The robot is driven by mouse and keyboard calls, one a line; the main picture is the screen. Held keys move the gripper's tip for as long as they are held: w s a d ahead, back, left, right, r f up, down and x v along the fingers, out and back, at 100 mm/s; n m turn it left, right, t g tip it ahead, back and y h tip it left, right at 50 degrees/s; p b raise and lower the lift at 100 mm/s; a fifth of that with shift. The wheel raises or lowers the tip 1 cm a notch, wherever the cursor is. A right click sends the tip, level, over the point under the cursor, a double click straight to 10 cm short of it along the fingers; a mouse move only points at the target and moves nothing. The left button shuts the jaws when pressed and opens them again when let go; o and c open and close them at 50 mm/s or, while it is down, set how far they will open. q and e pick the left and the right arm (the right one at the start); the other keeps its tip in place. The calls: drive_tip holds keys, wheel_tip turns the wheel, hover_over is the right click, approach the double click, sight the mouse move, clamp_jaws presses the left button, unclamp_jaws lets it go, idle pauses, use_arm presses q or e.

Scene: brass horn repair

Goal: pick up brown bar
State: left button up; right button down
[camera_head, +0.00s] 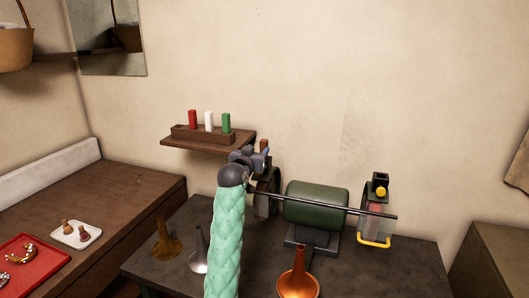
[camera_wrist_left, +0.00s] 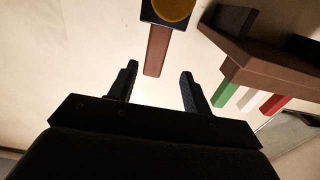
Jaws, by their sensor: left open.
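The brown bar (camera_head: 264,146) stands on top of the left end of the bench grinder, partly hidden behind my left gripper in the head view. In the left wrist view the brown bar (camera_wrist_left: 158,48) projects from a black holder with a round yellow part. My left gripper (camera_head: 254,153) is open, with a finger on either side of the bar's near end in the left wrist view (camera_wrist_left: 159,72). My right gripper is not in view.
A wall shelf (camera_head: 190,146) just left of the gripper holds a rack with red (camera_head: 193,119), white (camera_head: 209,121) and green (camera_head: 226,122) bars. The green grinder (camera_head: 316,204) stands on a dark table with an orange funnel (camera_head: 298,280) and other funnels.

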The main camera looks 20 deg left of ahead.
sight(262, 145)
use_arm(q)
drive_tip(key=w, duration=0.1)
drive_tip(key=w+p, duration=0.1)
drive_tip(key=shift+w+d+f, duration=0.2)
drive_tip(key=shift+w, duration=0.15)
drive_tip(key=shift+w+d+r+p, duration=0.1)
drive_tip(key=shift+w+r+p, duration=0.1)
drive_tip(key=shift+w+p, duration=0.5)
drive_tip(key=shift+w+d+r+p, duration=0.15)
drive_tip(key=shift+r+p, duration=0.05)
drive_tip(key=shift+p, duration=0.35)
drive_tip(key=shift+w+d+p, duration=0.1)
drive_tip(key=shift+w+p, duration=0.2)
drive_tip(key=shift+p, duration=0.05)
drive_tip(key=shift+w+f+p, duration=0.25)
drive_tip(key=shift+w+p, duration=0.1)
drive_tip(key=shift+w, duration=0.6)
drive_tip(key=shift+w+f, duration=0.15)
drive_tip(key=shift+w, duration=0.1)
drive_tip(key=shift+s, duration=0.1)
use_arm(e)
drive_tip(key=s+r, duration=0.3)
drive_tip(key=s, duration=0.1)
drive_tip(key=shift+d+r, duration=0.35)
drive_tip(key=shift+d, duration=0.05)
use_arm(q)
drive_tip(key=shift+s, duration=0.1)
drive_tip(key=shift+c, duration=0.2)
